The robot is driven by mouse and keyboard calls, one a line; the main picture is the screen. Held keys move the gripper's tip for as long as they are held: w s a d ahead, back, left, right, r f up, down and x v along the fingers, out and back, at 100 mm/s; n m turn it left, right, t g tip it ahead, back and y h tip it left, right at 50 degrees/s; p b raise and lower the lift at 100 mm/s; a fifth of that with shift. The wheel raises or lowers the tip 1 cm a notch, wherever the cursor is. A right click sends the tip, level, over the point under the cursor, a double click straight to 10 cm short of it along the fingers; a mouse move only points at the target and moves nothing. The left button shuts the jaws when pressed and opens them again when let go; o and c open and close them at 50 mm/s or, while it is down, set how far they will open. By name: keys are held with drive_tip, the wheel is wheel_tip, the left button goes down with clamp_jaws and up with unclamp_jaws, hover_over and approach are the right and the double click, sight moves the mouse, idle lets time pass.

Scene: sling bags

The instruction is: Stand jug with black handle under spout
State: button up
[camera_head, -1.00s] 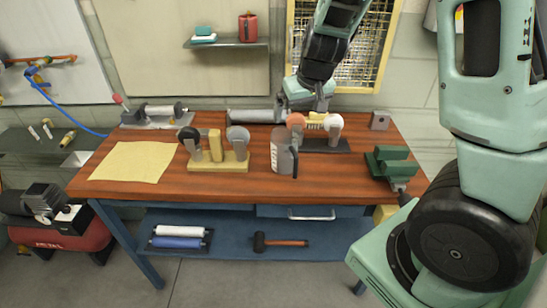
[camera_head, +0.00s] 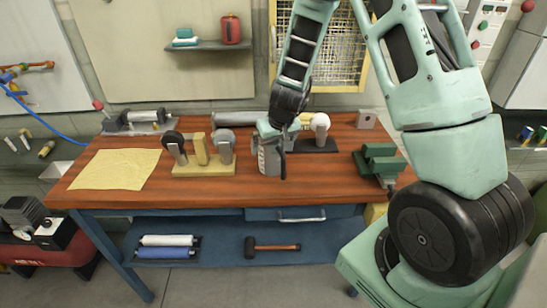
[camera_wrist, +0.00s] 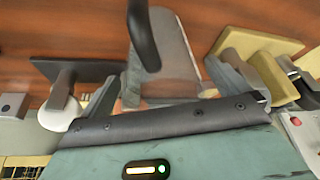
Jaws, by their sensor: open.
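The jug (camera_head: 268,160) is grey and see-through with white marks and a black handle (camera_head: 283,163) on its right. It stands upright near the middle of the wooden table. My gripper (camera_head: 268,136) is open at the top of the jug. In the wrist view the jug body (camera_wrist: 172,55) and black handle (camera_wrist: 143,35) lie ahead of the gripper's dark bar, between the two grey fingers. I cannot tell whether the fingers touch it. I cannot make out for sure which fixture is the spout.
A pale yellow stand (camera_head: 203,169) with round-headed grey posts is left of the jug. A dark base (camera_head: 316,146) with a white-headed post (camera_head: 320,122) is to the right. A green vise (camera_head: 380,160) sits at the right edge. A yellow cloth (camera_head: 115,168) lies at left.

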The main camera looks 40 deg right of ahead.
drive_tip(key=shift+x, duration=1.15)
drive_tip(key=c, duration=1.1)
